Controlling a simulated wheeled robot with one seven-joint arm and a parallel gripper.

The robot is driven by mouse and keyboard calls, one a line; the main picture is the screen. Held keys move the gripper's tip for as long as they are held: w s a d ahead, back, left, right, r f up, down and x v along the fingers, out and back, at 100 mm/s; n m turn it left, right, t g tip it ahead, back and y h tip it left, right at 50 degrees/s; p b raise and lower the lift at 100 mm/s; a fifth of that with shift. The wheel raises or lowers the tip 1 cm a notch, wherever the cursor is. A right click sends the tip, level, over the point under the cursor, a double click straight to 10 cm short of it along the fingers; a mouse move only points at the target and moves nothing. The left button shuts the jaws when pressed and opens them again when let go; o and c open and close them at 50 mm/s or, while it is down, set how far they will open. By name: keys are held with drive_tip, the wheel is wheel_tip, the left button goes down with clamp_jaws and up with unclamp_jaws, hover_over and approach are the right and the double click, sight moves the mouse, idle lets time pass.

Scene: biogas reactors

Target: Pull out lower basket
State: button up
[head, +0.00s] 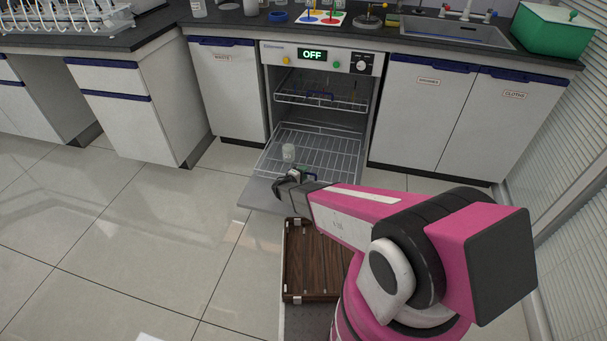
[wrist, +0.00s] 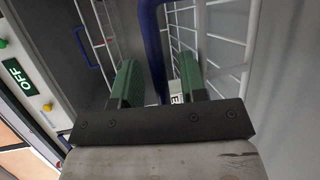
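The lower basket (head: 318,150) is a white wire rack low in the open dishwasher, lying partly over the lowered door (head: 262,193). A small clear cup (head: 288,152) stands at its left side. My gripper (head: 280,181) is at the basket's front, over the door. In the wrist view its two green fingers (wrist: 158,82) are apart, with a blue handle bar (wrist: 151,40) running between them, closer to the left finger. I cannot tell whether the bar touches that finger. The basket's wires (wrist: 228,35) show behind. In the head view my arm hides part of the basket's front.
The upper basket (head: 320,98) sits inside the dishwasher; its blue handle (wrist: 86,46) shows in the wrist view. The panel (head: 312,55) reads OFF. Cabinets (head: 228,88) stand on both sides. A brown wooden box (head: 312,262) lies below my arm. The floor at left is clear.

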drive_tip(key=v, duration=1)
drive_tip(key=shift+s+a, duration=0.2)
drive_tip(key=s+d+r+m+g, duration=0.3)
drive_tip(key=d+r+m+g, duration=0.15)
drive_tip(key=d+r, duration=0.35)
drive_tip(key=s+d+r+m+g, duration=0.3)
drive_tip(key=d+r+g, duration=0.25)
drive_tip(key=d, duration=0.45)
drive_tip(key=s+d+r+m+g+y, duration=0.1)
drive_tip(key=s+d+r+m+y, duration=0.1)
drive_tip(key=s+r+y, duration=0.3)
drive_tip(key=s+d+r+m+g+y, duration=0.1)
drive_tip(key=s+d+r+y, duration=0.3)
drive_tip(key=r, duration=0.6)
drive_tip(key=shift+s+m+g+y, duration=0.3)
drive_tip(key=shift+s+m+y, duration=0.1)
drive_tip(key=shift+s, duration=0.15)
